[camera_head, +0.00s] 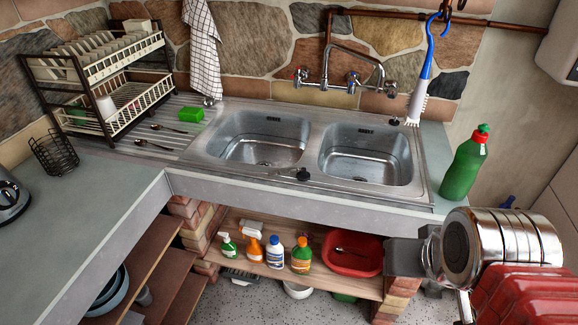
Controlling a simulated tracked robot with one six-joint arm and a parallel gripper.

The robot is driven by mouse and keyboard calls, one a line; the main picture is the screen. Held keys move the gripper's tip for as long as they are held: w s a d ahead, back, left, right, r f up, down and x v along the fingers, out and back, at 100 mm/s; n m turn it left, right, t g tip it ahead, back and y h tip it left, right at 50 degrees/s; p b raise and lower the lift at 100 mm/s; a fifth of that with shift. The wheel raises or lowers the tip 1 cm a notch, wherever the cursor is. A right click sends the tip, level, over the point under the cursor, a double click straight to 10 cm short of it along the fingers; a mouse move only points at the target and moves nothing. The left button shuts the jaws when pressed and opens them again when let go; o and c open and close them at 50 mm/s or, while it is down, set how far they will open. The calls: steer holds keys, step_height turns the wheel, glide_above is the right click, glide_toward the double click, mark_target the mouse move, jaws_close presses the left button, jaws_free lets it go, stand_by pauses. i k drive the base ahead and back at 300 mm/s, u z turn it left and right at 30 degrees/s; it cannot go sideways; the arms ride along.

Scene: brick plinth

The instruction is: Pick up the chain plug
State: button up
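A small black round piece that looks like the chain plug (303,174) lies on the front rim of the steel double sink (222,161), between the two basins. A thin dark line, perhaps its chain, runs left from it. Another small dark piece (394,121) sits on the back rim behind the right basin; it is too small to identify. My gripper (408,257) is at the lower right, in front of and below the counter edge, well apart from the plug. Its fingers are not clear behind the metal wrist, so I cannot tell whether it is open.
A green bottle (464,165) stands on the counter's right end near my arm. A blue-white brush (421,80) hangs above the right basin. The tap (340,67), green sponge (192,114) and dish rack (100,75) are farther back. Several bottles and a red basin (352,262) occupy the lower shelf.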

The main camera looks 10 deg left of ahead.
mark_target(302, 176)
steer(key=u, duration=0.35)
steer(key=i, duration=0.55)
steer(key=u, duration=0.75)
steer(key=i, duration=0.5)
steer(key=u, duration=0.35)
